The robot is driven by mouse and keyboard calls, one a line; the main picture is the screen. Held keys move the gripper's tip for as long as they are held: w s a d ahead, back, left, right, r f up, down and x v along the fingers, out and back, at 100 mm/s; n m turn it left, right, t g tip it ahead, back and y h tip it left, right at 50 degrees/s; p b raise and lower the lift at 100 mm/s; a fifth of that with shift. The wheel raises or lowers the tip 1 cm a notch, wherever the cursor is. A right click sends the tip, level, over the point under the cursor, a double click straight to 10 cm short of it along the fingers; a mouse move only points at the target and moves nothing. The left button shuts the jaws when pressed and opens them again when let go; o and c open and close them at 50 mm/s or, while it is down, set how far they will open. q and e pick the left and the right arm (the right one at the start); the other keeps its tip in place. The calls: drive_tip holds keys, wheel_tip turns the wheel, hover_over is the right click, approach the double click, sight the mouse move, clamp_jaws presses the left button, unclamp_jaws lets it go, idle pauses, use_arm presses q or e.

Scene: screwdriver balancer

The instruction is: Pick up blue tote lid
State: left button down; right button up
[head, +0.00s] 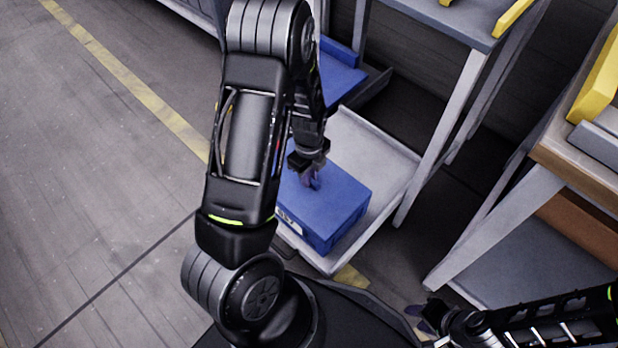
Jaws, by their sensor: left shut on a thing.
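A blue tote (318,236) with a white label on its front stands on a light grey tray-like platform near the middle of the head view. Its flat blue lid (345,192) forms the top and appears seated on the tote. My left gripper (312,180) points down at the lid's top and is shut on it, near the middle of the lid. The arm hides the left part of the tote and lid. My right gripper (428,318) is low at the right, apart from the tote. Its fingers are too dark and small to tell if open.
Another blue container (340,74) sits behind the tote, partly hidden by my arm. The grey platform (392,176) has a raised rim. Grey table legs (440,140) stand close on the right, with a wooden-topped bench (575,165) beyond. The floor at left is clear.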

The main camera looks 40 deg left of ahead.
use_arm(q)
wheel_tip(320, 180, up, 10)
drive_tip(key=p, duration=0.3)
drive_tip(key=shift+f, duration=0.2)
